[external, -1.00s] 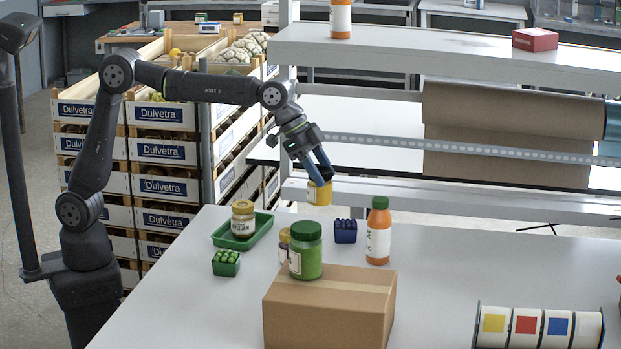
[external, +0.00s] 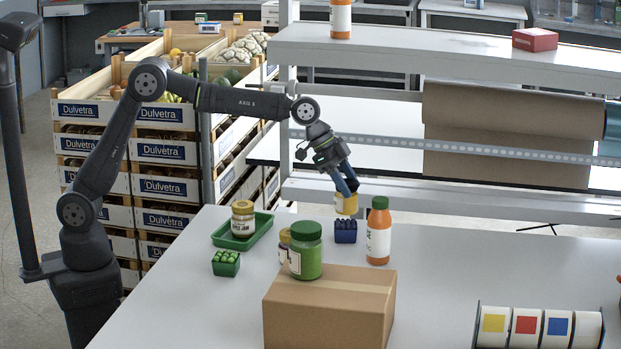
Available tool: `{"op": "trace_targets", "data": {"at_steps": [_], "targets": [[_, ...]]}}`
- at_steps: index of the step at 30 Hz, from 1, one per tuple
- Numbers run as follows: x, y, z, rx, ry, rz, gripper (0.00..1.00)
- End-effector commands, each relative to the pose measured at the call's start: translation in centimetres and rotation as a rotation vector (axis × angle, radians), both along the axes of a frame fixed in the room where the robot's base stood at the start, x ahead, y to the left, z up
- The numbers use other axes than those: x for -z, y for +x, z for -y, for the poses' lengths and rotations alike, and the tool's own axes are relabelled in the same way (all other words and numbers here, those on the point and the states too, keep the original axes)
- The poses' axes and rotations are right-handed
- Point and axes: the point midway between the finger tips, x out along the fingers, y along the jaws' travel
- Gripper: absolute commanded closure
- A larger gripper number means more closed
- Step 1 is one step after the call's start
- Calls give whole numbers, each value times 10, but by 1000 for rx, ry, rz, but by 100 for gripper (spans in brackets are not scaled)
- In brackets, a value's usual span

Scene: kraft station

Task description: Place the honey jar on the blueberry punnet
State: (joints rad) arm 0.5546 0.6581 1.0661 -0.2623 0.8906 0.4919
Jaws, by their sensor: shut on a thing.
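My gripper (external: 345,188) is shut on a yellow jar (external: 346,204) with a pale label, which looks like the honey jar; the fingers cover its top. The jar is right above the small dark blue punnet (external: 345,231), which looks like the blueberry punnet and stands on the white table. In the picture the jar's lower edge comes close to the punnet's top. I cannot tell whether they touch.
An orange bottle (external: 378,232) with a green cap stands just right of the punnet. A green-lidded jar (external: 306,250) is by the cardboard box (external: 330,306). A green tray (external: 262,232) holds another jar (external: 243,218). A green punnet (external: 226,263) stands left. A shelf (external: 450,50) is behind.

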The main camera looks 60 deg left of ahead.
Motion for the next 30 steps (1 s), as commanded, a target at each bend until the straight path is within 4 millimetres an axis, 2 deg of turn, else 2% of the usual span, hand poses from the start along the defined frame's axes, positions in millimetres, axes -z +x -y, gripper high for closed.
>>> {"op": "trace_targets", "data": {"at_steps": [3,5,16,17,20,30], "targets": [[19,-1,0,1,1,-2,84],[25,0,0,1,0,1,84],[30,-1,0,0,-1,1,84],[31,-1,0,1,0,-1,48],[31,-1,0,0,0,0,29],[27,0,0,1,0,1,29]]}}
